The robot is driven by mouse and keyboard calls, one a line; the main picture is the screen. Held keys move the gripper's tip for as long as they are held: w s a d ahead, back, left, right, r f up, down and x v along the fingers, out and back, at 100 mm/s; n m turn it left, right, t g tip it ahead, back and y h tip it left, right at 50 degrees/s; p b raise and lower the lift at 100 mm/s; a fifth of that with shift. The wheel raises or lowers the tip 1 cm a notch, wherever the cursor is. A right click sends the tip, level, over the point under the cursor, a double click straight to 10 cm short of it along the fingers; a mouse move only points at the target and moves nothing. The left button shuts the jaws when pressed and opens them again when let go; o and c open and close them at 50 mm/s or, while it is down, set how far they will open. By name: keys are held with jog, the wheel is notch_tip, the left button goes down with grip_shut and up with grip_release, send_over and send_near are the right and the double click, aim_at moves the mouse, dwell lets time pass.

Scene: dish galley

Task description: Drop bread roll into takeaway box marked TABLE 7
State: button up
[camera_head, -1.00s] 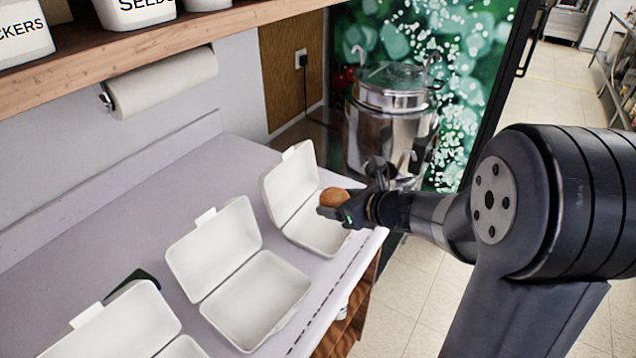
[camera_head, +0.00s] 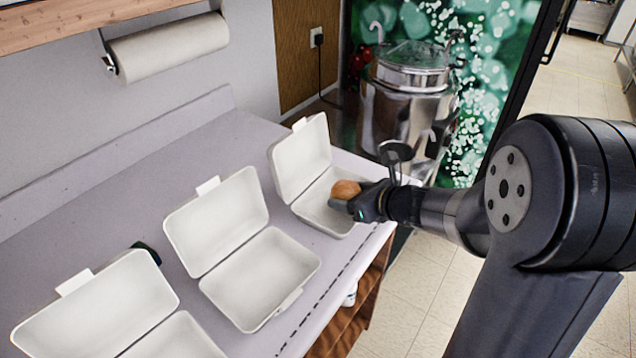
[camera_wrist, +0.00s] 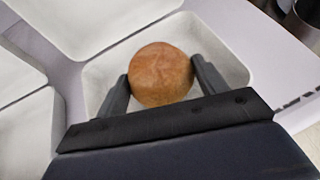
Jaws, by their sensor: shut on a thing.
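A round brown bread roll (camera_head: 346,189) is held between the fingers of my gripper (camera_head: 358,205). The wrist view shows the roll (camera_wrist: 161,75) between the two dark fingertips of my gripper (camera_wrist: 160,88). They are over the tray of the farthest open white takeaway box (camera_head: 300,160); I cannot tell the exact height above its floor. A second open box (camera_head: 215,228) stands in the middle and a third (camera_head: 95,305) at the near left. No TABLE 7 marking is readable on any box.
The boxes stand in a row on a grey counter (camera_head: 130,190). A steel soup pot (camera_head: 405,100) stands beyond the far box. A paper towel roll (camera_head: 168,47) hangs on the wall. A small dark object (camera_head: 148,252) lies behind the boxes.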

aim_at(348, 185)
jog(key=o, duration=1)
jog(key=shift+d+r, duration=0.1)
jog(key=p+v, duration=0.1)
jog(key=v, duration=0.9)
jog(key=shift+s+d+r, duration=0.1)
jog(key=shift+s+d, duration=0.05)
jog(key=shift+s, duration=0.15)
jog(key=b+x, duration=0.1)
jog(key=x, duration=0.9)
jog(key=shift+w, duration=0.15)
jog(key=r+p, duration=0.2)
jog(key=shift+w+a+r+p, duration=0.15)
jog(key=shift+a+r+p, duration=0.05)
jog(key=shift+r+p, duration=0.75)
jog(key=shift+r, duration=0.05)
